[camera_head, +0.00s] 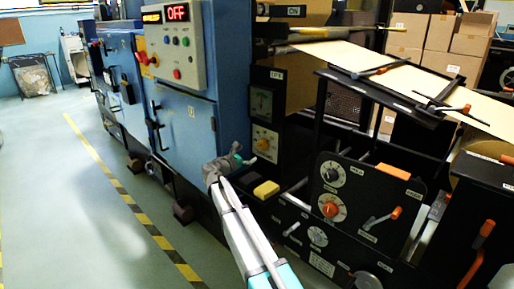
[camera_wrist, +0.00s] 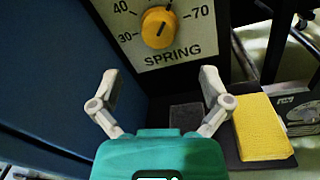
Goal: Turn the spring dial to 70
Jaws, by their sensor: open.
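The spring dial (camera_wrist: 159,28) is a yellow round knob on a pale plate marked SPRING, near the top of the wrist view. Marks 30, 40 and 70 show; the plate's top is cut off. Its dark pointer line points up and slightly right, between 40 and 70. In the head view the dial (camera_head: 264,144) sits on a black panel right of the blue cabinet. My gripper (camera_wrist: 160,80) is open and empty, its two fingers spread below the dial plate, apart from the knob. In the head view my gripper (camera_head: 236,156) is left of and slightly below the dial.
A yellow block (camera_wrist: 262,127) lies on a dark ledge right of my gripper, beside a dark grey block (camera_wrist: 185,117). The blue cabinet (camera_head: 188,135) stands close on the left. A black panel with other dials (camera_head: 345,200) and levers is at right. Open floor (camera_head: 75,220) lies left.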

